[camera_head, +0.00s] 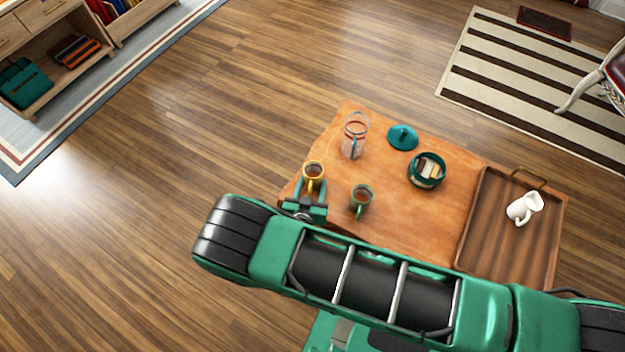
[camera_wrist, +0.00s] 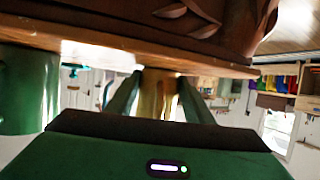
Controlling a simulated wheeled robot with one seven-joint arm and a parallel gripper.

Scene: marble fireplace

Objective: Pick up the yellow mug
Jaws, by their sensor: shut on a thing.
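The yellow mug (camera_head: 314,171) is upright near the left edge of the wooden table (camera_head: 420,213), with dark contents showing inside its rim. My gripper (camera_head: 313,193) is shut on its near side, where the handle is. In the wrist view, the yellow of the mug (camera_wrist: 153,97) shows between the two fingers of my gripper (camera_wrist: 152,100). I cannot tell whether the mug's base touches the table, as my gripper hides its lower part.
A green mug (camera_head: 361,198) stands close to the right of my gripper. A glass pitcher (camera_head: 354,138), a teal lid (camera_head: 402,137) and a teal pot (camera_head: 426,171) stand farther back. A wooden tray (camera_head: 490,235) holds a white jug (camera_head: 523,208). The floor left of the table is clear.

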